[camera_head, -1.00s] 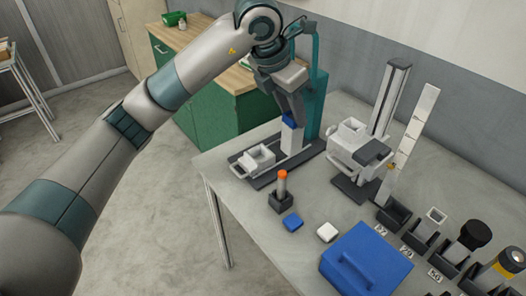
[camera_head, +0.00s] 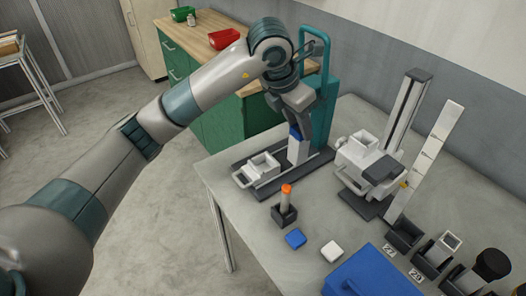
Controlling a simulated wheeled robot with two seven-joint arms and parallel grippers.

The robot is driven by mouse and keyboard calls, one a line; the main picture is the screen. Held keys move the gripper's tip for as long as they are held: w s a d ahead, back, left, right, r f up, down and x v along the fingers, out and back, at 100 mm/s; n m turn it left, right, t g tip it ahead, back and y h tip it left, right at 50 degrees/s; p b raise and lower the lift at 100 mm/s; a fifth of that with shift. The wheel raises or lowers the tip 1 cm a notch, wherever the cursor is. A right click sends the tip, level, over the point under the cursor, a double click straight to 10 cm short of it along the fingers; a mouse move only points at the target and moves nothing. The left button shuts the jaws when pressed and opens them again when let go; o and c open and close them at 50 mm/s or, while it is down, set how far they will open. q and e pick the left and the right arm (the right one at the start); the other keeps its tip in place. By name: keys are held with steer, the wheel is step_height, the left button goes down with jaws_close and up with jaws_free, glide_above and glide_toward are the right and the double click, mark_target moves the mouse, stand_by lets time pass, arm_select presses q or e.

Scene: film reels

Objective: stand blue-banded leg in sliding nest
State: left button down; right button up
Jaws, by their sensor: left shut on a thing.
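The blue-banded leg (camera_head: 297,150) is a pale upright block with a blue band near its top. My left gripper (camera_head: 296,128) is shut on it at the band, from above. The leg stands upright over the dark rail base at the table's back left. A white nest with a handle (camera_head: 259,170) sits on that base, just left of the leg. Whether the leg's foot touches the base cannot be told. My right gripper is not in view.
A teal frame (camera_head: 323,90) rises right behind the leg. A white device with a dark column (camera_head: 368,158) stands to the right. An orange-topped peg (camera_head: 286,196), a blue block (camera_head: 296,239) and a white block (camera_head: 331,250) are in front. A blue case (camera_head: 375,275) lies nearest.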

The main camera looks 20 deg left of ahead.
arm_select(q)
steer(key=w+a+f+p, duration=0.3)
steer(key=a+f, duration=0.3)
steer(key=a, duration=0.4)
steer(key=shift+a+f+p, duration=0.2)
steer(key=shift+p, duration=0.5)
steer(key=shift+w, duration=0.1)
step_height(320, 180, down, 4)
steer(key=shift+p, duration=1.1)
